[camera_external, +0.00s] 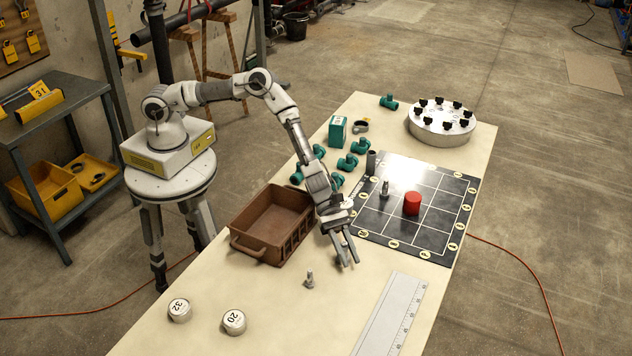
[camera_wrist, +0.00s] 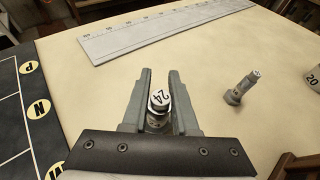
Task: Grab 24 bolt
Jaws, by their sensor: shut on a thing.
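The bolt's lower end is mostly hidden by the gripper.
A second bolt (camera_external: 310,279) stands on the table near my gripper. A brown crate (camera_external: 240,243) is to the left, a black grid board (camera_external: 375,225) with a red cylinder (camera_external: 412,203) behind. A ruler (camera_external: 390,318) and disc 20 (camera_external: 233,321) lie in front.

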